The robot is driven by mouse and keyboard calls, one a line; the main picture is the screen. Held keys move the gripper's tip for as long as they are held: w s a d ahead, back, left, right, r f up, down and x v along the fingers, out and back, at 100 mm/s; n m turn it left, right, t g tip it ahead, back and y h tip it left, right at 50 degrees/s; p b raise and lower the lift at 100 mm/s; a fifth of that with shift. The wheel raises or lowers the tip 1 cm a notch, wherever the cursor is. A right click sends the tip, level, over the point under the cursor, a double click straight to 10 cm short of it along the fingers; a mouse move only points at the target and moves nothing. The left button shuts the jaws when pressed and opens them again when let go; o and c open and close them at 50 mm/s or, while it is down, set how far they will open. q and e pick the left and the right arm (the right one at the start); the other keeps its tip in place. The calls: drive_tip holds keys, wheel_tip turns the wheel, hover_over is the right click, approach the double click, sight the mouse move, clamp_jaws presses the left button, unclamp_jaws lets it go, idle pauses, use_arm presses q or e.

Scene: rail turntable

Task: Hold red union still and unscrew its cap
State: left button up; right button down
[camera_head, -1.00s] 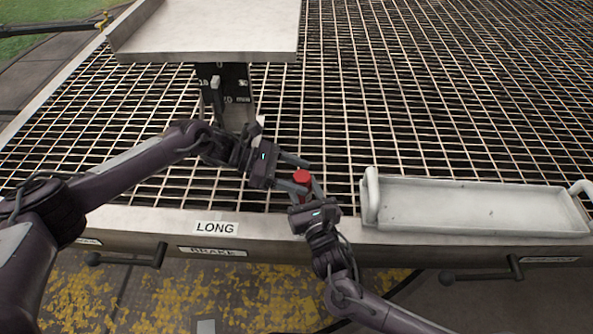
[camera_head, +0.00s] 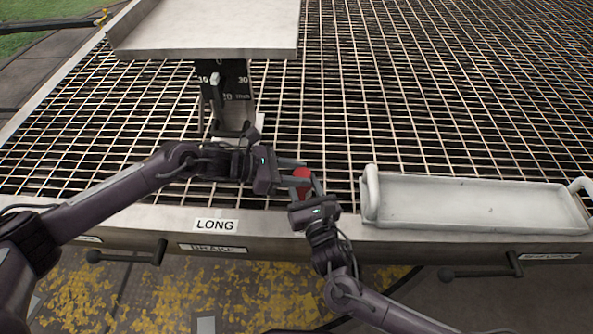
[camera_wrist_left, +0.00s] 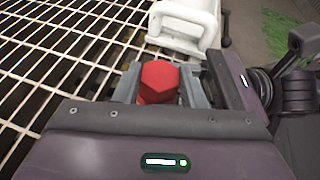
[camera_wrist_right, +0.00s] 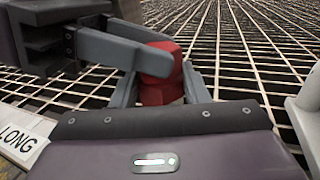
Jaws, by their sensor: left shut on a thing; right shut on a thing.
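The red union (camera_head: 302,175) stands over the grating near the front rail, between my two grippers. Its faceted red top (camera_wrist_left: 160,78) shows in the left wrist view. My left gripper (camera_head: 301,172) comes in from the left and is shut on the upper part, the cap. My right gripper (camera_head: 307,188) comes in from the front and is shut on the union lower down. In the right wrist view the red union (camera_wrist_right: 163,88) shows between the right fingers, with a left finger across its upper part. The fingers hide much of the union, including the seam below the cap.
A white tray (camera_head: 480,226) with raised end handles lies on the right. A stand with a millimetre scale (camera_head: 238,85) carries a pale plate (camera_head: 205,50) behind the left arm. The front rail (camera_head: 270,228) bears LONG and BRAKE labels, with levers below. The grating behind is clear.

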use_arm(q)
drive_tip(key=shift+s+n+t+y, duration=0.15)
drive_tip(key=shift+n+t+y, duration=0.25)
drive_tip(key=shift+n+t, duration=0.65)
use_arm(e)
drive_tip(key=c, duration=2.2)
unclamp_jaws()
drive_tip(key=shift+r, duration=0.1)
use_arm(q)
drive_tip(key=shift+r+n+t, duration=0.1)
drive_tip(key=shift+n+t, duration=0.25)
drive_tip(key=shift+t, duration=0.3)
drive_tip(key=shift+y, duration=0.4)
drive_tip(key=n+t+y, duration=0.2)
drive_tip(key=n, duration=0.1)
drive_tip(key=n+t+y, duration=0.1)
drive_tip(key=t, duration=0.1)
drive_tip(key=shift+s+d, duration=0.1)
drive_tip(key=shift+d, duration=0.15)
use_arm(e)
drive_tip(key=shift+a, duration=0.1)
use_arm(q)
drive_tip(key=shift+n+t+y, duration=0.4)
drive_tip(key=shift+n+y, duration=0.4)
drive_tip(key=shift+n, duration=0.1)
use_arm(e)
drive_tip(key=shift+s, duration=0.1)
use_arm(q)
drive_tip(key=shift+c, duration=0.2)
